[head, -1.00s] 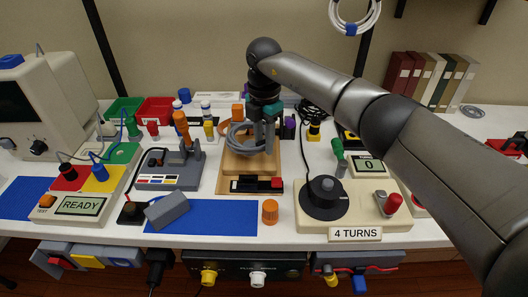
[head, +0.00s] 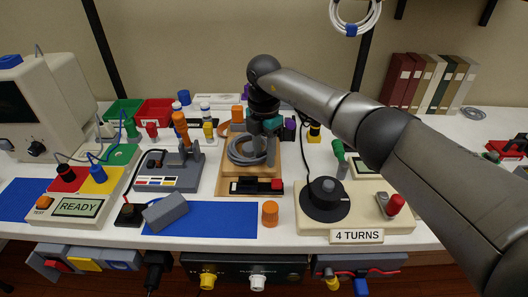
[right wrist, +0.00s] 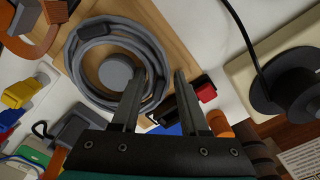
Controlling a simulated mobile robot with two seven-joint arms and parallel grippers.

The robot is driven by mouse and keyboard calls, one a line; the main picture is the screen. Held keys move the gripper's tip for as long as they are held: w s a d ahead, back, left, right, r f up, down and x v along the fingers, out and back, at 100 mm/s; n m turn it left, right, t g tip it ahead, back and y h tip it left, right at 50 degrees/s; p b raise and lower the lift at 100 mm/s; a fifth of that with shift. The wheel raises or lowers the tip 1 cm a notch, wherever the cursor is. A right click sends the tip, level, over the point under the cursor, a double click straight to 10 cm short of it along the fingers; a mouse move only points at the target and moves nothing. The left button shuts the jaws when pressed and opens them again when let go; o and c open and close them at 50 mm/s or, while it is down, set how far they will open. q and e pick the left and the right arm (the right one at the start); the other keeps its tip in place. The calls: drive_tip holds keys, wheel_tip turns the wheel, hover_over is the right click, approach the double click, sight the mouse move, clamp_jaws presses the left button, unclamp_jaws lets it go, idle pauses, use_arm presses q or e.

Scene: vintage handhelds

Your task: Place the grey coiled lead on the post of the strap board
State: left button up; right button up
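The grey coiled lead (head: 243,152) lies low over the wooden strap board (head: 226,178). In the right wrist view the coil (right wrist: 75,62) rings the round grey top of the post (right wrist: 116,72). Dark bands show on the coil. My right gripper (head: 266,158) is at the coil's right side, pointing down. In the right wrist view its two fingers (right wrist: 158,98) stand apart, one over the coil's edge and the other outside it. Whether a finger touches the coil is hard to tell. My left gripper is not in view.
A black and red block (head: 257,186) sits at the board's front. A grey stand with an orange-handled tool (head: 182,130) is to the left. A cream box with a black dial (head: 325,200) is to the right. An orange cylinder (head: 270,213) stands in front.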

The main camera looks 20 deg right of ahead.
drive_tip(key=shift+r, duration=0.15)
drive_tip(key=shift+r, duration=0.25)
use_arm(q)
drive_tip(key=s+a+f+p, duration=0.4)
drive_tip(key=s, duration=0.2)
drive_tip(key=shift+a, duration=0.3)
use_arm(e)
wheel_tip(320, 180, up, 12)
drive_tip(key=shift+f, duration=0.2)
